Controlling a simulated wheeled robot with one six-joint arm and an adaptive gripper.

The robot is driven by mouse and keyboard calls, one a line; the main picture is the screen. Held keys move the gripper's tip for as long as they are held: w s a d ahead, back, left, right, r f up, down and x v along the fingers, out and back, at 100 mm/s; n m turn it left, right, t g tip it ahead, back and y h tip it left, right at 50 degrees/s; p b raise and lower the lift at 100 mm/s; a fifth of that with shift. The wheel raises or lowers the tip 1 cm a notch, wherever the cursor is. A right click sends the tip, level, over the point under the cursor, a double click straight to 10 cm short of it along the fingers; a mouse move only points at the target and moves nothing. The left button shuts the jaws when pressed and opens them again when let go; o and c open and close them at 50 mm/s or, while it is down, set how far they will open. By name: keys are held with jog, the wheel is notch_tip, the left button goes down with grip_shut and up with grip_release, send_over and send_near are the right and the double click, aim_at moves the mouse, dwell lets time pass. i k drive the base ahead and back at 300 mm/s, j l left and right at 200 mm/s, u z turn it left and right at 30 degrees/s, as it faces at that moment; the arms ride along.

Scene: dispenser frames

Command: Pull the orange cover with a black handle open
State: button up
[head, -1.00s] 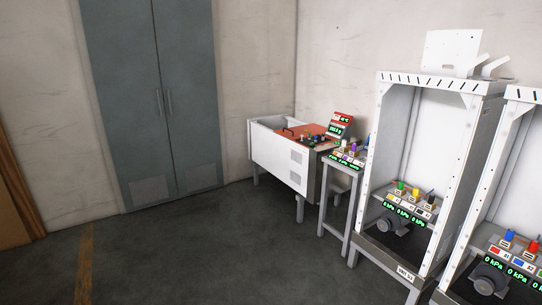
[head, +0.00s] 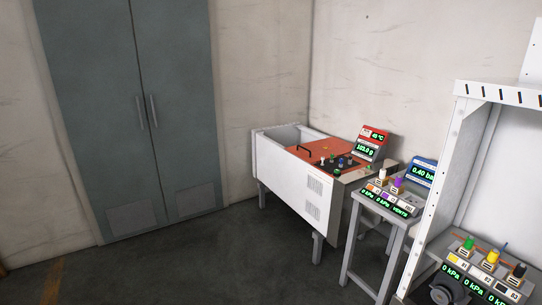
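The orange cover (head: 325,150) lies flat on top of a white box-shaped machine (head: 285,177) against the back wall. Its black handle (head: 304,149) stands up near the cover's left end. Left of the cover, part of the machine's top is an open white recess (head: 288,136). Several small knobs stand at the cover's right side. My gripper is not in view.
A red display unit (head: 371,143) stands at the machine's right end. A small table (head: 378,211) with knobs and a blue display is right of it, then a white frame (head: 440,170) with a valve panel. Grey double doors (head: 140,120) are at left. The floor (head: 200,265) in front is clear.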

aim_at(313, 151)
jog(key=i, duration=2)
jog(key=i+u, duration=0.1)
jog(key=i, duration=0.55)
jog(key=i+l+u, duration=0.1)
jog(key=i, duration=0.5)
jog(key=i+l+u, duration=0.1)
jog(key=i, duration=0.55)
jog(key=l, duration=0.1)
